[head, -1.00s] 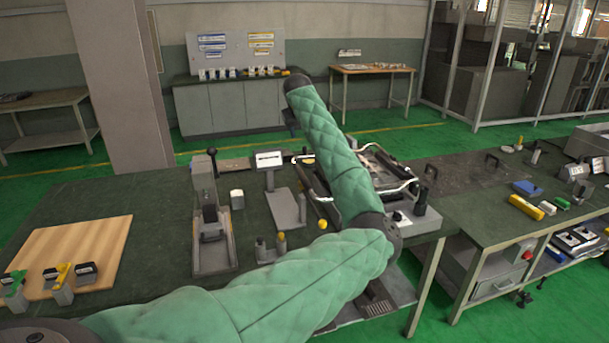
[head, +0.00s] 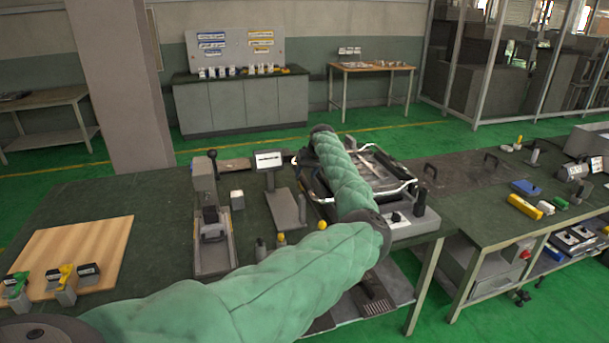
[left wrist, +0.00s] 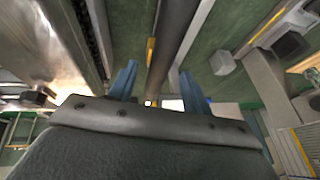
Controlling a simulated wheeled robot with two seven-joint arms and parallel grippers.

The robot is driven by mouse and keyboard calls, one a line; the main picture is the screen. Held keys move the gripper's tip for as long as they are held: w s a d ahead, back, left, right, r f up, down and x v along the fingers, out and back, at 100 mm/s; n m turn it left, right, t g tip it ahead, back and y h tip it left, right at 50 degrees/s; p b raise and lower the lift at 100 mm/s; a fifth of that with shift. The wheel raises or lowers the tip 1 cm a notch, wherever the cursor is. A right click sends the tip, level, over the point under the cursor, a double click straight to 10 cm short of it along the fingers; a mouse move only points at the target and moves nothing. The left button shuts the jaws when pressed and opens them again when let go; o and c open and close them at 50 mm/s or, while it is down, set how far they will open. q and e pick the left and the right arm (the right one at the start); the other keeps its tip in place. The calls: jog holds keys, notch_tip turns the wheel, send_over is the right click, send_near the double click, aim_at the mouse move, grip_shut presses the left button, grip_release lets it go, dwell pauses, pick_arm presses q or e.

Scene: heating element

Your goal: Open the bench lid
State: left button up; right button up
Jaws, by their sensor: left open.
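A fixture (head: 385,172) with a silver tubular handle frame sits at the right end of the near bench (head: 130,190). It is the lid-like part I can see; its left side is hidden behind my left forearm. The lid appears lowered, though I cannot be sure. My left gripper is hidden behind the forearm in the head view. In the left wrist view, the left gripper (left wrist: 158,75) is open, its two blue fingers apart. A dark round bar (left wrist: 172,40) shows between them; I cannot tell whether they touch it. My right gripper is out of view.
A lever press (head: 211,225) and a small stand with a display (head: 269,160) stand left of the forearm. A wooden board (head: 85,245) lies at the left. A dark panel with handles (head: 460,178) and several small tools lie to the right.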

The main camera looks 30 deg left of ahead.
pick_arm(q)
jog(key=shift+p+x, duration=0.35)
jog(key=shift+x, duration=1)
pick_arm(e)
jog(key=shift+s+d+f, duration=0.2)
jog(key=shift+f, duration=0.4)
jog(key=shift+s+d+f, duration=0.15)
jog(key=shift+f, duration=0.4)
pick_arm(q)
grip_shut()
jog(key=shift+r, duration=0.1)
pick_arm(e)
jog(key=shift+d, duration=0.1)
